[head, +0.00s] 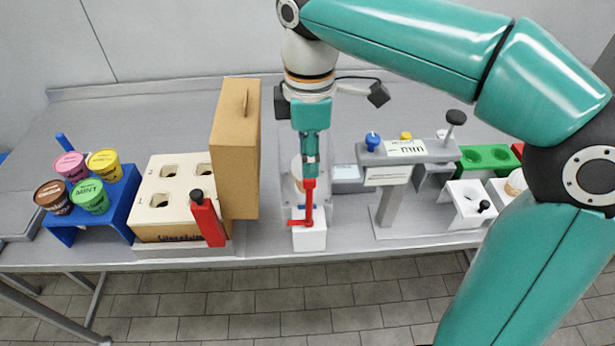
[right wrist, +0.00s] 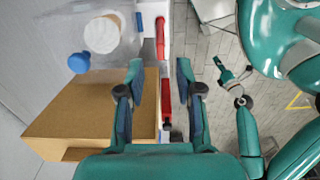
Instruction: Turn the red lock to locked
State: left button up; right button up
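The red lock (head: 308,200) is a red bar standing upright on a white block (head: 310,238) at the front of a clear case (head: 289,160). A short red piece sticks out to the left at its foot. My right gripper (head: 310,158) hangs just above and behind the bar in the head view. In the right wrist view my right gripper (right wrist: 159,68) is open, with nothing held between its fingers. The red lock (right wrist: 160,38) lies just beyond the fingertips there. My left gripper (right wrist: 232,68) shows small over the floor, its fingers apparently apart; it is outside the head view.
A tall brown box (head: 236,150) stands close left of the case. A red block with a black knob (head: 207,220) leans before a cream holder (head: 165,195). A grey stand (head: 390,200) is to the right. Ice cream tubs (head: 90,197) sit on a blue rack (head: 124,190) far left.

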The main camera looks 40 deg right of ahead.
jog(key=shift+f, duration=2.5)
